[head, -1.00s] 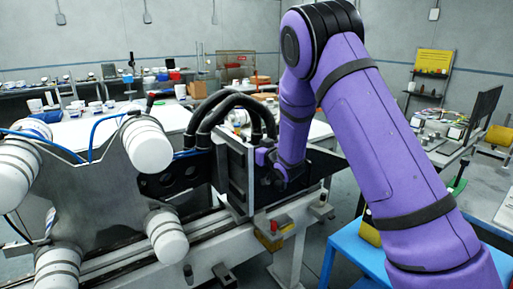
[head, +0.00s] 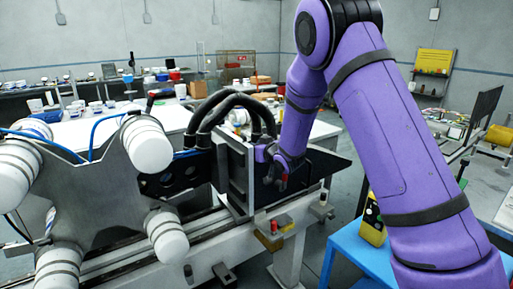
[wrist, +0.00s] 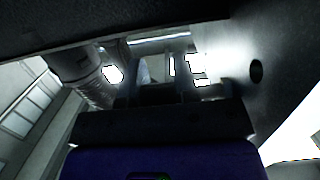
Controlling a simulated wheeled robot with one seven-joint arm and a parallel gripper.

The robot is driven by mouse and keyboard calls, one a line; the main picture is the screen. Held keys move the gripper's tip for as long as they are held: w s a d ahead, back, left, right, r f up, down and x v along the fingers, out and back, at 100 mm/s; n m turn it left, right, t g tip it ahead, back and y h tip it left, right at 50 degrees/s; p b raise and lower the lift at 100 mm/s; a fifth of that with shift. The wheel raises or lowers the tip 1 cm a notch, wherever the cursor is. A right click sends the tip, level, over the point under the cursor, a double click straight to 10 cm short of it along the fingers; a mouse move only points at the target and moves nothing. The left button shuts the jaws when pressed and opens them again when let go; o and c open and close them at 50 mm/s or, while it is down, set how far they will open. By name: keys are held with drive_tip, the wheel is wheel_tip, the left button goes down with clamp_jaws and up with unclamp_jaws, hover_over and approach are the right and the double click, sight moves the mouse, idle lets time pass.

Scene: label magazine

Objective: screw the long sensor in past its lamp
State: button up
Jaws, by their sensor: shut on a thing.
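My gripper (head: 276,172) is low at the right side of the dark upright frame (head: 236,172) on the machine rail, mostly hidden by my wrist. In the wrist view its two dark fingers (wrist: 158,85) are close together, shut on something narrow. The held thing is dim and largely hidden, so I cannot make out the long sensor's shape, its thread or its lamp. Bright white patches show just beyond the fingers, and I cannot tell whether one is a lamp.
A ribbed white cylinder (wrist: 88,78) stands left of the fingers, and a metal plate with a dark hole (wrist: 256,71) is close on the right. Black hoses (head: 232,101) arch over the frame. White rollers (head: 147,145) are at left, a blue table (head: 345,250) at lower right.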

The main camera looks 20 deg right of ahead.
drive_tip(key=shift+g, duration=0.3)
drive_tip(key=o, duration=0.9)
drive_tip(key=shift+s, duration=0.1)
drive_tip(key=v, duration=1)
drive_tip(key=shift+s+d, duration=0.1)
drive_tip(key=shift+s, duration=0.2)
